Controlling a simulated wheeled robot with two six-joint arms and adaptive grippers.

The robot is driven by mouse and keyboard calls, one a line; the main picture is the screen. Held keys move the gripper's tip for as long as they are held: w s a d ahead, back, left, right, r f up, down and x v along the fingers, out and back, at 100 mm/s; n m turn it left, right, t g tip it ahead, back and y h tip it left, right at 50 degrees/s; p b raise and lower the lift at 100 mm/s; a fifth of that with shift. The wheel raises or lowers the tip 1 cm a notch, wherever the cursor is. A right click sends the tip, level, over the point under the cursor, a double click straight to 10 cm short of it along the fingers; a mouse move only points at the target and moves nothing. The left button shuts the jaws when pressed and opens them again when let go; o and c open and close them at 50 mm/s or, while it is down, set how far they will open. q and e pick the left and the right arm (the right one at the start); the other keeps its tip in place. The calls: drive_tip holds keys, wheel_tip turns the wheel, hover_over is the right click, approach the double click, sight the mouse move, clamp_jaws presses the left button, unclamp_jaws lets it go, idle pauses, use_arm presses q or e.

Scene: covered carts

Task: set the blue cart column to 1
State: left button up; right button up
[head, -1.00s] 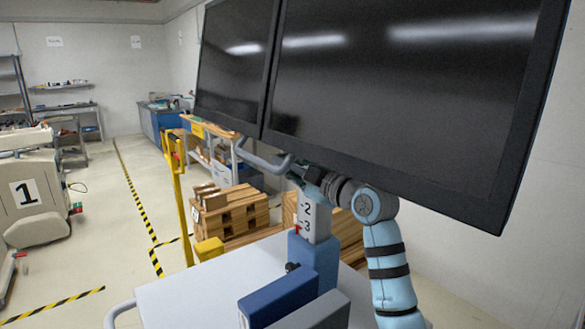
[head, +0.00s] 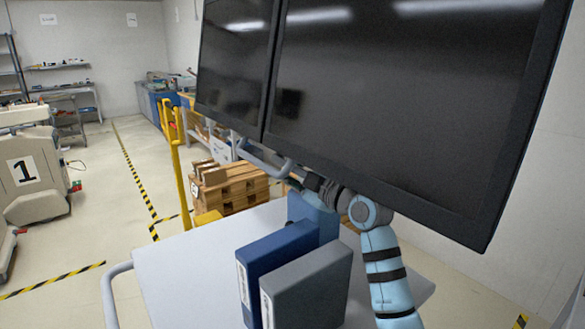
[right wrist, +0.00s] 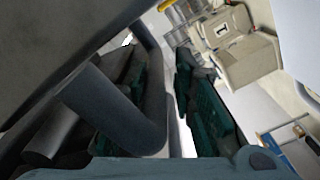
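The blue cart column (head: 318,222) rises from the grey-white cart top behind two binders. Its numbered inner post is hidden now behind the monitors and the handle area. Two dark monitors (head: 400,110) sit on the column. A grey tube handle (head: 265,163) sticks out below them. My right gripper (head: 300,181) is at this handle, partly hidden under the monitors. In the right wrist view, a grey bent tube (right wrist: 115,108) runs between its green-padded fingers, with a narrow bright gap beside the right finger. Whether the fingers press on it is unclear. My left gripper is out of view.
A blue binder (head: 275,262) and a grey binder (head: 305,288) stand on the cart top (head: 180,272). Behind it are a yellow post (head: 177,165) and wooden pallets (head: 232,190). A beige unit marked 1 (head: 35,195) stands left. Floor is open between.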

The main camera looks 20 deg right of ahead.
drive_tip(key=shift+o, duration=0.6)
drive_tip(key=shift+s+f, duration=0.1)
drive_tip(key=shift+d, duration=0.15)
drive_tip(key=v, duration=1.1)
drive_tip(key=shift+s, duration=0.3)
